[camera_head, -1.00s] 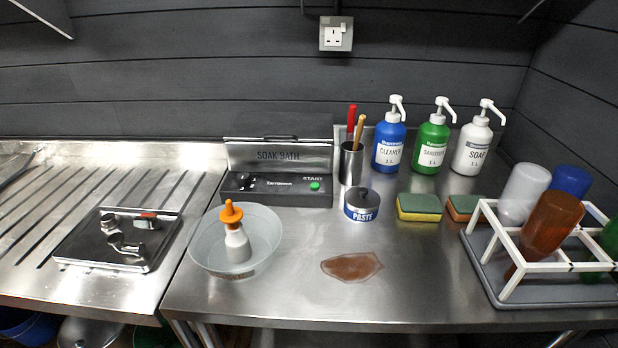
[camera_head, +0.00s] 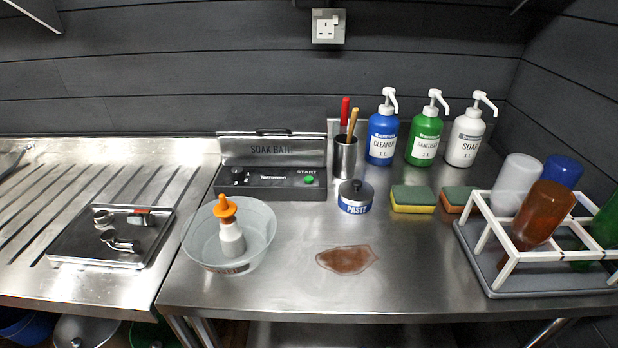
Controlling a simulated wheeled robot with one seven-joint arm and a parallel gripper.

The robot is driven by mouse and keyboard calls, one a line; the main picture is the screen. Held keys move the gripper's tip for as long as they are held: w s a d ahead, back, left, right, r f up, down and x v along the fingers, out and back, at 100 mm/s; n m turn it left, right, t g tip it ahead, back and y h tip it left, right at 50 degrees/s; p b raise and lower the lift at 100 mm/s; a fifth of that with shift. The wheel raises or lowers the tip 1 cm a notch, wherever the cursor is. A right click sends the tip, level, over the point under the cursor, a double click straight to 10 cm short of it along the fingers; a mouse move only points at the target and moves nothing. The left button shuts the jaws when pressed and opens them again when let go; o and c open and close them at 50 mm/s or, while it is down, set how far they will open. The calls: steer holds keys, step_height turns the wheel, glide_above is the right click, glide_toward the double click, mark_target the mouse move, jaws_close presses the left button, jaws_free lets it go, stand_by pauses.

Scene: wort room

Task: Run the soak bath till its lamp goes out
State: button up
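The soak bath (camera_head: 272,151) stands at the back of the steel table, left of the tool cup. Its upright panel or lid reads SOAK BATH and has a dark handle on top. Its dark front panel has knobs (camera_head: 238,175) at the left and a green START button (camera_head: 309,180) at the right. I cannot make out a separate lamp or tell whether one is lit. My gripper is not in view.
A clear bowl (camera_head: 262,240) holding an orange-topped white bottle (camera_head: 229,226) stands before the bath. A brown puddle (camera_head: 346,258), paste tin (camera_head: 356,197), tool cup (camera_head: 345,158), sponges (camera_head: 412,198), pump bottles (camera_head: 382,136) and bottle rack (camera_head: 490,225) occupy the table. Metal fittings lie on a tray (camera_head: 110,236).

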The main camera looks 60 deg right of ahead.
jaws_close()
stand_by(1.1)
